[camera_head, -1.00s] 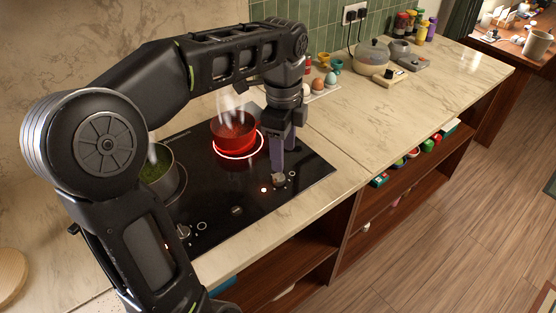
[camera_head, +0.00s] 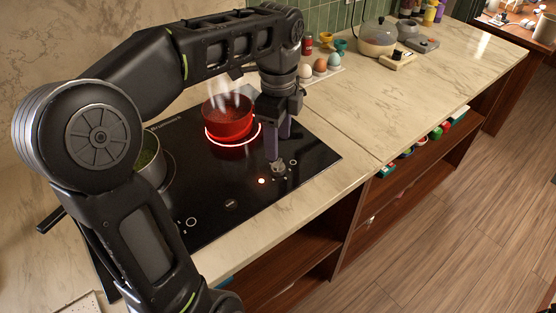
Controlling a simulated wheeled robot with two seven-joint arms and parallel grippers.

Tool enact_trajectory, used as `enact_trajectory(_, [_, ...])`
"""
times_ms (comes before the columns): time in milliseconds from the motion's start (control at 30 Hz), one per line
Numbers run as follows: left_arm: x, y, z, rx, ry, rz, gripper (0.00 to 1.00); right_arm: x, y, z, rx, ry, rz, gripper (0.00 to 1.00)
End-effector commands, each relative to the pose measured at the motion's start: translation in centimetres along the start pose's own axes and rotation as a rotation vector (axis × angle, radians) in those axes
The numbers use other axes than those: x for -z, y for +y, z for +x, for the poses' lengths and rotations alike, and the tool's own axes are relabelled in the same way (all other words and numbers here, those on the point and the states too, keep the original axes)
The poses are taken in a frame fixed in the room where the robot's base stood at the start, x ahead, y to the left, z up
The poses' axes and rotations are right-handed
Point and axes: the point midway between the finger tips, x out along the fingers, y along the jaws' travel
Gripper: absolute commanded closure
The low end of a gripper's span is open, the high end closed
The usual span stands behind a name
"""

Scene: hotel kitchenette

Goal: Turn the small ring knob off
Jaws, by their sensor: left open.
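The small ring knob (camera_head: 278,168) stands at the right front of the black cooktop (camera_head: 225,215), beside printed ring marks. A red pot (camera_head: 228,118) steams on a glowing ring (camera_head: 209,139) behind the gripper. My right gripper is out of view.
A second pot (camera_head: 150,158) with green contents is partly behind my left arm. Eggs (camera_head: 320,65), cups and a kettle (camera_head: 378,37) stand on the counter (camera_head: 410,95) at the back right. The counter right of the cooktop is clear.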

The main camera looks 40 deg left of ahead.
Motion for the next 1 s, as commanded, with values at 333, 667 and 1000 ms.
enact_trajectory(333, [0.0,0.1,5.0,-0.004,0.000,-0.001,0.46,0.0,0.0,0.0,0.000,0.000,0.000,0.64])
enact_trajectory(667, [0.0,0.0,7.3,-0.001,0.000,0.000,0.46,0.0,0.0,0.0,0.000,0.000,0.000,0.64])
enact_trajectory(1000, [0.0,0.0,7.3,-0.001,0.000,0.000,0.59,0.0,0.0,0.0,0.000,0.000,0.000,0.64])
